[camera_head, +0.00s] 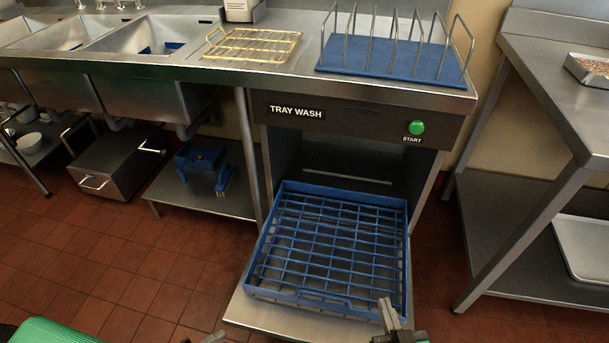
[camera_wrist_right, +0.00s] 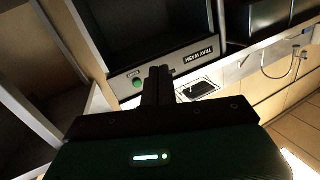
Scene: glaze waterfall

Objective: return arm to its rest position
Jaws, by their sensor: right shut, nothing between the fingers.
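My right gripper (camera_head: 387,308) is at the bottom of the head view, in front of the lower right corner of the blue rack. It is shut and holds nothing. In the right wrist view its fingers (camera_wrist_right: 158,86) are together, with the tray wash front beyond them. Of my left side, only a green part at the bottom left and a small grey tip at the bottom edge show in the head view; the jaws cannot be made out.
The tray washer (camera_head: 350,118) has its door down, with an empty blue rack (camera_head: 262,246) on it. A wire rack (camera_head: 252,46) and a blue tray holder (camera_head: 392,62) stand on the counter above. A steel table (camera_head: 540,75) stands at the right.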

